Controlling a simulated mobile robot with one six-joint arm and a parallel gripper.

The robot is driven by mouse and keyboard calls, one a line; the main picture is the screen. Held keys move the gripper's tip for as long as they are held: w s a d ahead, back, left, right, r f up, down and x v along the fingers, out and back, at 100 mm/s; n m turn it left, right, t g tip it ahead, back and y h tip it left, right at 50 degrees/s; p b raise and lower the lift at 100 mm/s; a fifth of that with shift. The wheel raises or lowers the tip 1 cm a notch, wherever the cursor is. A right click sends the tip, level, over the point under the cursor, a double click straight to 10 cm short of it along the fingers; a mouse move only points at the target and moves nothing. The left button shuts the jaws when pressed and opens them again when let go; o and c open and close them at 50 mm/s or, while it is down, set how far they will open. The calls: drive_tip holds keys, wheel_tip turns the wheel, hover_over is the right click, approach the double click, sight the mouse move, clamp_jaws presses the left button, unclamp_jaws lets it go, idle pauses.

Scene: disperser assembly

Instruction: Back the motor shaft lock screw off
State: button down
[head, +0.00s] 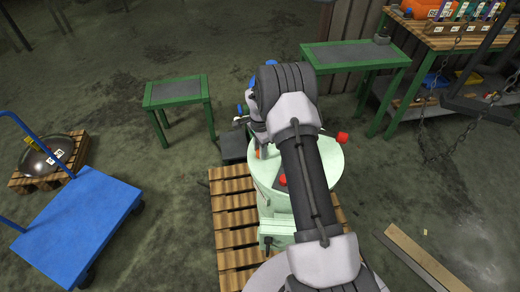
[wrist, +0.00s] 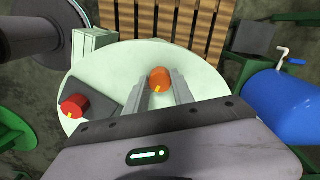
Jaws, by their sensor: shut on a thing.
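The gripper is shut on this knob. In the head view the pale green machine (head: 280,221) stands on a wooden pallet, and my arm hides part of its top and the gripper. A red knob with a yellow mark (wrist: 73,105) sits on a dark plate, left of my gripper in the wrist view.
A blue cylinder (wrist: 285,108) with a crank lies beside the top. Green tables (head: 178,91) (head: 355,53) stand behind the pallet (head: 232,230). A blue cart (head: 78,225) is at left, a hanging chain (head: 420,135) and a plank (head: 425,258) at right. Open floor lies between.

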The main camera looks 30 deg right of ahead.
drive_tip(key=n, duration=0.4)
drive_tip(key=shift+n, duration=0.3)
drive_tip(key=n+p, duration=0.1)
drive_tip(key=n, duration=0.9)
drive_tip(key=shift+p, duration=0.3)
drive_tip(key=n, duration=0.4)
drive_tip(key=shift+d+n+p, duration=0.1)
drive_tip(key=shift+n+p, duration=0.2)
drive_tip(key=c, duration=1.1)
unclamp_jaws()
